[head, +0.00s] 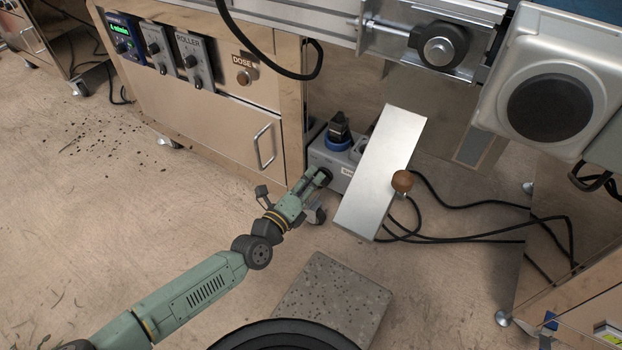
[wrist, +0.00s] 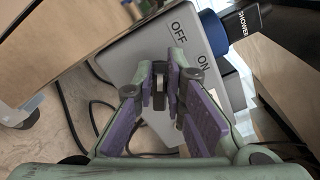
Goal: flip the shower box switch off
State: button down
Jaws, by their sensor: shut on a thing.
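The shower box is a grey box on the floor beside the steel cabinet in the head view (head: 320,156). Its light face with OFF and ON lettering fills the upper middle of the wrist view (wrist: 148,42). A black plug marked SHOWER (wrist: 241,22) sits in a blue socket (wrist: 213,33) on it. My gripper (head: 324,178) reaches the box's near side. In the wrist view my gripper (wrist: 165,88) has its purple-padded fingers shut around the small dark switch (wrist: 158,97). The fingers hide much of the switch, so I cannot tell its position.
A tilted metal plate (head: 381,170) with a brown knob (head: 403,181) stands just right of the box. The cabinet (head: 215,120) rises to the left. Black cables (head: 470,236) lie on the floor at right. A speckled slab (head: 335,300) lies in front.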

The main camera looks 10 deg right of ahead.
jog(key=c, duration=1.6)
grip_release()
jog(key=shift+c, duration=0.2)
jog(key=v, duration=0.7)
jog(key=shift+s+a, duration=0.2)
